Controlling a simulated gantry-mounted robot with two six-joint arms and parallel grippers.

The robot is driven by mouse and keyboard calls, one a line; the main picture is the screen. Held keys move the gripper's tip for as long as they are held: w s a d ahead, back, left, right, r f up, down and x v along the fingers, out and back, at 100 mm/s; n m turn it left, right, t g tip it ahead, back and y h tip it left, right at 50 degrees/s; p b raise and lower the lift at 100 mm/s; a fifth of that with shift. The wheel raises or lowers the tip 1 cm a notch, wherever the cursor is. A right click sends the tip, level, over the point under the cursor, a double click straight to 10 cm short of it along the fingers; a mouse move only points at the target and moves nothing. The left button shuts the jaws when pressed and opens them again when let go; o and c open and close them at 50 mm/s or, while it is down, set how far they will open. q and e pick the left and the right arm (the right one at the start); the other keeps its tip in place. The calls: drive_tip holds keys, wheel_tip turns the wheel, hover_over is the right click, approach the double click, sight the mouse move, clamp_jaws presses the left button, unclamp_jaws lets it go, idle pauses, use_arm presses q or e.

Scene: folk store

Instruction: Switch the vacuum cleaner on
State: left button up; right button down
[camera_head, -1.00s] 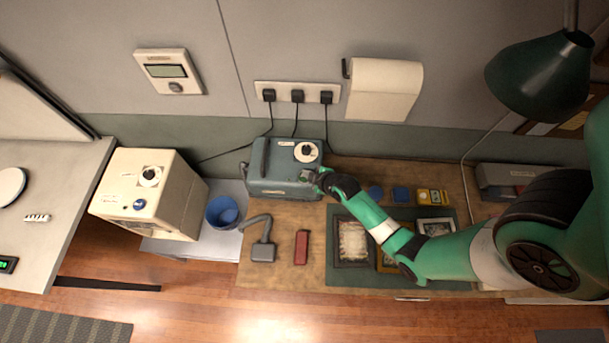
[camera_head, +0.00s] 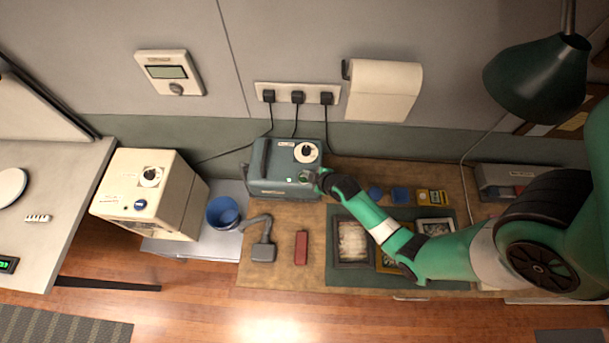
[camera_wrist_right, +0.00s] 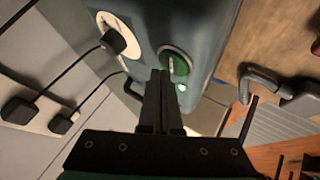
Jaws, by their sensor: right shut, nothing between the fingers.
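The vacuum cleaner (camera_head: 290,160) is a blue-grey box with a dark handle and a white dial, standing on the wooden bench. Its hose ends in a grey nozzle (camera_head: 262,250) at the front left. In the right wrist view, a round green switch (camera_wrist_right: 173,62) is on the cleaner's face. A small green light (camera_wrist_right: 182,88) glows beside it and also shows in the head view (camera_head: 289,180). My right gripper (camera_wrist_right: 162,78) is shut and empty, its tips at or very near the switch; I cannot tell if they touch. My left gripper is out of view.
A cream box with a dial (camera_head: 145,190) and a blue bin (camera_head: 222,213) stand to the left. A red block (camera_head: 301,247) lies in front of the cleaner. A green mat (camera_head: 340,280) with frames lies under my right arm. Cords run to a wall socket strip (camera_head: 312,94).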

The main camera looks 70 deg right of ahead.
wheel_tip(320, 180, up, 6)
drive_tip(key=p, duration=0.5)
drive_tip(key=shift+r+p, duration=0.1)
drive_tip(key=shift+p, duration=0.25)
